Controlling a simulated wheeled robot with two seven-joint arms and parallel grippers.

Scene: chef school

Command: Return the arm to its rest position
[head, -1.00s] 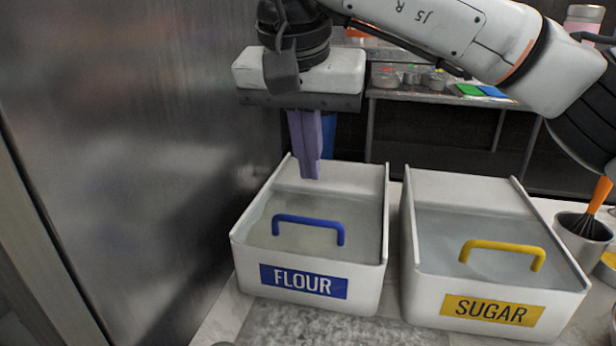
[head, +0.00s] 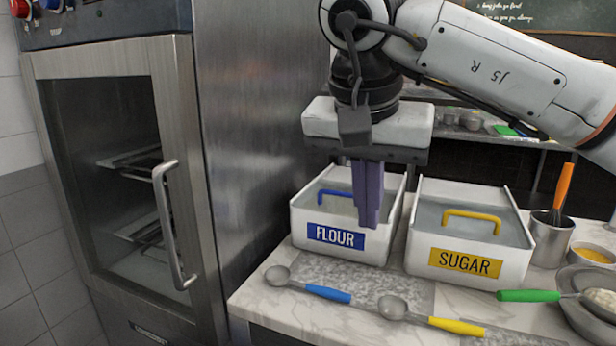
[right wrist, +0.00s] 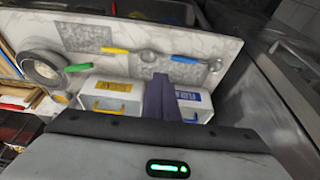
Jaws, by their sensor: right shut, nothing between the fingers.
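My right gripper (head: 368,222) hangs in front of and above the flour bin in the head view, its purple fingers pointing down. The fingers are together with nothing between them. In the right wrist view the shut fingers (right wrist: 158,97) show between the two bins. The white flour bin (head: 300,220) has a blue label and a blue handle, and the gripper hides part of it. My right arm comes in from the upper right. My left gripper is not in view.
The sugar bin (head: 518,262) stands right of the flour bin. A blue-handled spoon (head: 328,293), a yellow-handled spoon (head: 455,326) and a green-handled spoon (head: 530,296) lie in front. A steel pot (head: 552,240) holds an orange-handled whisk. A steel oven (head: 186,120) stands left.

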